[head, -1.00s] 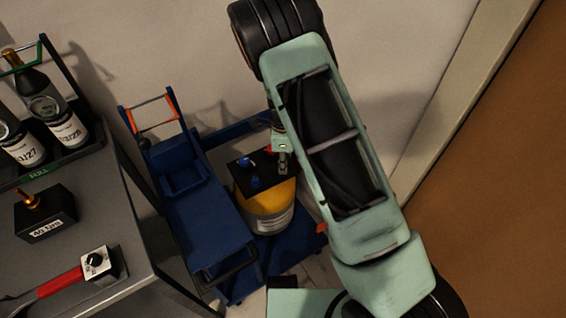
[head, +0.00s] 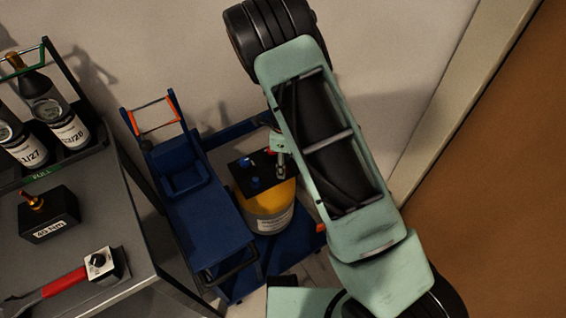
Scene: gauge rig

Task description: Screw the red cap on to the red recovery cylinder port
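The recovery cylinder (head: 270,222) is yellow with a pale label and stands on the blue cart, under a black block (head: 243,176) that carries two blue fittings (head: 245,162). A small red spot (head: 268,150) shows at the block's back edge beside my gripper; I cannot tell whether it is the red cap or the red port. My gripper (head: 281,168) is a small grey and pale green part over the right side of the block. My own arm link hides much of it. I cannot see whether its fingers are open or shut, or what they hold.
The blue cart (head: 207,228) has an orange-trimmed handle frame. At the left, a grey bench (head: 120,215) bears a rack of bottles (head: 45,100), a black block labelled in Nm (head: 50,220) and a red-handled wrench (head: 65,282). A wall lies behind.

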